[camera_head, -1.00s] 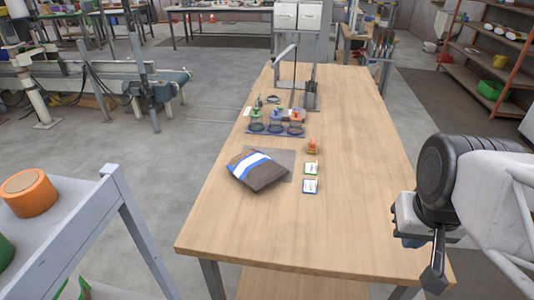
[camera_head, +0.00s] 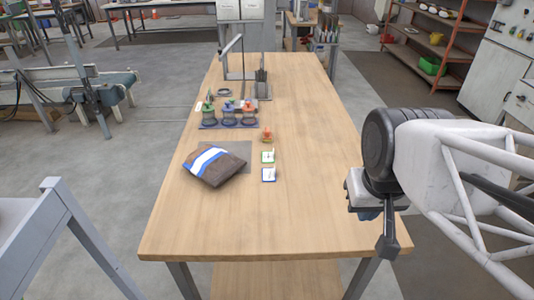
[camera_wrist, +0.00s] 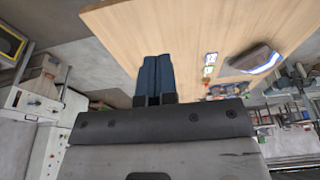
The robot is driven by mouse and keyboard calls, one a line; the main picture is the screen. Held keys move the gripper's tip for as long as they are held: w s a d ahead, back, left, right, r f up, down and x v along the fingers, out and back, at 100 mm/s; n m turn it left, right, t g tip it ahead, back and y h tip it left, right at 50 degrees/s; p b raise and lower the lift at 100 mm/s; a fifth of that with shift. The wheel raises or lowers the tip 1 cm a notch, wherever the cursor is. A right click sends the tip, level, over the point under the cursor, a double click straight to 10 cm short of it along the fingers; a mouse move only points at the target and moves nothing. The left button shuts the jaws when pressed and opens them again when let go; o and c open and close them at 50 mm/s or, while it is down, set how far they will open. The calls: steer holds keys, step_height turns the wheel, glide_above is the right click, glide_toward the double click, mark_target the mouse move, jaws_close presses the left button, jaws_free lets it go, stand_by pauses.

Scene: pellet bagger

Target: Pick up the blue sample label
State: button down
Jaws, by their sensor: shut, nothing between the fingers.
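The blue sample label (camera_head: 269,174) is a small white card with a blue border. It lies on the wooden table (camera_head: 300,215), just in front of a similar green-bordered label (camera_head: 268,157). Both labels also show in the wrist view, the blue one (camera_wrist: 211,58) beside the green one (camera_wrist: 208,71). My gripper (camera_wrist: 153,60) has dark blue fingers that are together with nothing between them. In the head view it is at the table's right edge, well right of the labels, and its fingers are mostly hidden behind the wrist.
A brown bag with a blue and white stripe (camera_head: 214,165) lies left of the labels on a grey mat (camera_head: 241,151). An orange-topped item (camera_head: 266,135) stands behind them. A rack of jars (camera_head: 228,118) is further back. The table's front is clear.

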steer(key=c, duration=1.8)
jaws_free()
steer(key=o, duration=1.2)
steer(key=w+a+f+m, duration=0.1)
steer(key=w+a+m, duration=0.15)
steer(key=w, duration=0.45)
steer(key=w+a+f+m+g, duration=0.1)
steer(key=w+m, duration=0.3)
steer(key=w, duration=0.3)
steer(key=w+a+f+m, duration=0.1)
steer(key=w+a+m, duration=0.15)
steer(key=w, duration=0.45)
steer(key=w+a+f+m, duration=0.2)
steer(key=w+f, duration=0.2)
steer(key=w, duration=0.2)
steer(key=w+a+f+m+g, duration=0.1)
steer(key=w+a+f+m, duration=0.2)
steer(key=w+f, duration=0.2)
steer(key=w+a+f+m, duration=0.2)
steer(key=w+f+m, duration=0.1)
steer(key=w, duration=0.3)
steer(key=shift+w+a+f+g, duration=0.15)
steer(key=shift+w+f, duration=0.05)
steer(key=shift+f, duration=0.2)
steer(key=shift+w+a+f+g, duration=0.15)
steer(key=shift+f, duration=0.2)
steer(key=shift+w+a+f+m, duration=0.2)
steer(key=shift+w+f+m, duration=0.1)
steer(key=shift+f+m, duration=0.15)
